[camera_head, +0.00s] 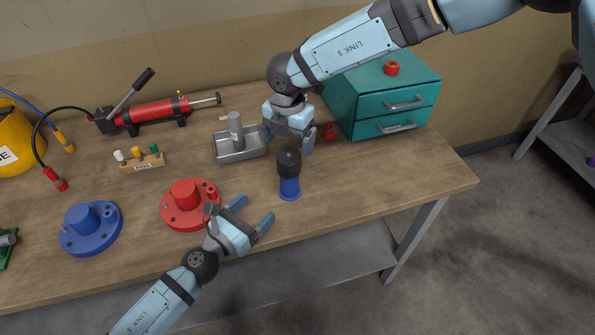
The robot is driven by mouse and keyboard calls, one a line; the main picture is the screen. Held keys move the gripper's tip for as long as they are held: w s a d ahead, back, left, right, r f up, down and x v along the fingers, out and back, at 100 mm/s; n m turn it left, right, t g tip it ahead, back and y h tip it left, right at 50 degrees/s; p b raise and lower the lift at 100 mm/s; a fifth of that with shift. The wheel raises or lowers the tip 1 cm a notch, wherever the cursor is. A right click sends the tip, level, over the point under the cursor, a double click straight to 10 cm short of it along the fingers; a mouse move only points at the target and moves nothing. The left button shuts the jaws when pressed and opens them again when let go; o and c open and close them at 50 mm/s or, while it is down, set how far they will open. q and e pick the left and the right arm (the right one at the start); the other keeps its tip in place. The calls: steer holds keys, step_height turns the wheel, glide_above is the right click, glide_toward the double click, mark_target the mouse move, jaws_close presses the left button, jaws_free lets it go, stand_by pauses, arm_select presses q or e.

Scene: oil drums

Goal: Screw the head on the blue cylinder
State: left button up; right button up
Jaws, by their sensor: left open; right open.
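The blue cylinder (290,188) stands upright on the workbench near its front edge, on a wider blue foot. The black head (288,163) sits on top of it; I cannot tell how tightly it is seated. My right gripper (289,141) is open and empty, just behind and above the black head, with its fingers pointing down. My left gripper (256,212) is open at the bench's front edge, left of and in front of the blue cylinder. Its fingers point toward the cylinder but are apart from it.
A metal tray (239,157) with a grey cylinder stands behind left. A red flanged part (189,206) and a blue flanged part (91,230) lie left. A teal drawer cabinet (385,97) stands back right. The bench's right end is clear.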

mark_target(283, 181)
arm_select(q)
steer(key=shift+s+a, duration=0.1)
steer(key=shift+s, duration=0.05)
arm_select(e)
steer(key=shift+s+a+r, duration=0.1)
steer(key=shift+s+a, duration=0.05)
arm_select(q)
steer(key=x, duration=1.4)
